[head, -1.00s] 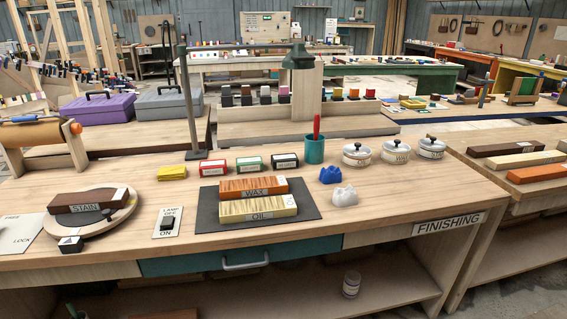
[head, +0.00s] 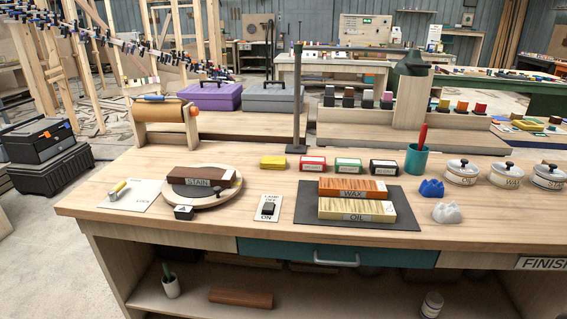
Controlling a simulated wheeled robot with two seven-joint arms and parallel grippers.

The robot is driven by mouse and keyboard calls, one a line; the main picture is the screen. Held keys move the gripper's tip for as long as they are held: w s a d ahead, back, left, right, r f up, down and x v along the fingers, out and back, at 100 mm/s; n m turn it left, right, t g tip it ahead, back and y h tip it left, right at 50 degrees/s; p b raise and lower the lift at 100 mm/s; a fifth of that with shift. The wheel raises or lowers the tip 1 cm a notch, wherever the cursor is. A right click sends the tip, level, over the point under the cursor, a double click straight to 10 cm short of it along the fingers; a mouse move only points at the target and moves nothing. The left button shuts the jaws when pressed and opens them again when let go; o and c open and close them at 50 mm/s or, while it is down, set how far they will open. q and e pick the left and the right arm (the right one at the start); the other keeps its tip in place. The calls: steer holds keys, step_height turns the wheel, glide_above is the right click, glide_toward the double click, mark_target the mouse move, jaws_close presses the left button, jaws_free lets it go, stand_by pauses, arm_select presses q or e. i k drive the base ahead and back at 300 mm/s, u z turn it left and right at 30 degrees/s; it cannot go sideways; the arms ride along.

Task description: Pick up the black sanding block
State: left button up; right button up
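On the finishing bench a small black-sided block with a white label (head: 384,168) sits at the right end of a row, beside a green one (head: 348,167) and a red one (head: 312,165). It lies behind the black mat and left of the teal cup; its label is too small to read. A smaller black piece marked "A" (head: 184,213) is at the front edge of the round turntable. I cannot tell from the picture alone which is the sanding block. Neither of my grippers is in view.
A black mat (head: 307,214) holds the WAX and OIL boards. A teal cup (head: 417,160) with a red handle stands behind it. The turntable (head: 227,191) bears the STAIN board. A lamp post (head: 298,100) rises behind the row.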

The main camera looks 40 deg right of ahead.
mark_target(385, 168)
steer(key=u, duration=1.55)
steer(key=k, duration=2.3)
steer(key=z, duration=1.05)
